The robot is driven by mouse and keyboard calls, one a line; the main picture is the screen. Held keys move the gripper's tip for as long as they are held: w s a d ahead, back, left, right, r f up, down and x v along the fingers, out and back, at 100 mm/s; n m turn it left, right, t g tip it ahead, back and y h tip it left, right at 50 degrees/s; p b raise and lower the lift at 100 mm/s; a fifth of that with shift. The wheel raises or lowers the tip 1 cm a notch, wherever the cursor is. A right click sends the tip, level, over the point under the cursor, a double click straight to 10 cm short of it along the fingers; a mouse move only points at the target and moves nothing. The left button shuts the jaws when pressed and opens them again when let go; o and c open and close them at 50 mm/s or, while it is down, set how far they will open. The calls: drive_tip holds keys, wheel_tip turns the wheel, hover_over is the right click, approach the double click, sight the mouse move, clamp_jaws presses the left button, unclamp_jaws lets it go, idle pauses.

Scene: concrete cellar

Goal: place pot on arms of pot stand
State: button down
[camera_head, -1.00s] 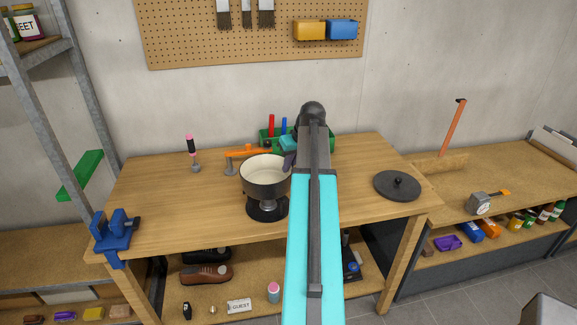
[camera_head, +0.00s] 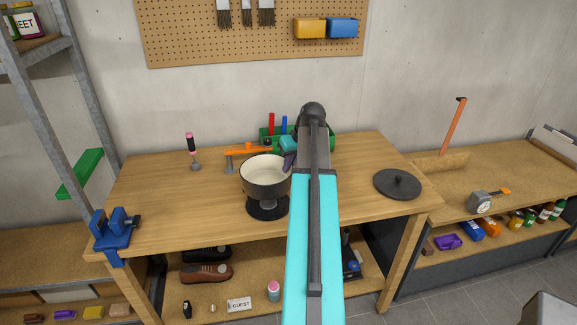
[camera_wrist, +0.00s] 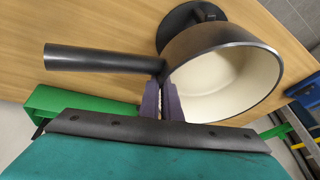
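The pot (camera_head: 262,189) is dark outside and cream inside, upright, with its opening up. In the wrist view the pot (camera_wrist: 180,62) has a dark handle pointing left. My gripper (camera_wrist: 162,88) has its two dark fingers closed at the pot's rim, near the handle's root. In the head view my arm partly hides my gripper (camera_head: 290,161). The black pot stand (camera_head: 267,212) has a round base on the workbench, below the pot. In the wrist view the pot partly covers the stand (camera_wrist: 178,24). I cannot tell whether the pot touches the stand's arms.
The workbench (camera_head: 160,215) holds a black lid (camera_head: 397,185) at the right, an orange tool (camera_head: 246,150) behind the pot and a green bin (camera_head: 268,134) at the back. A blue vise (camera_head: 116,232) sits at the left edge. The bench's left front is clear.

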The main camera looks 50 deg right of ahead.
drive_tip(key=c, duration=1.9)
unclamp_jaws()
drive_tip(key=shift+f, duration=0.15)
drive_tip(key=shift+s, duration=0.1)
drive_tip(key=shift+r, duration=0.2)
drive_tip(key=b+v, duration=0.3)
drive_tip(key=v, duration=1)
drive_tip(key=shift+r+b, duration=0.3)
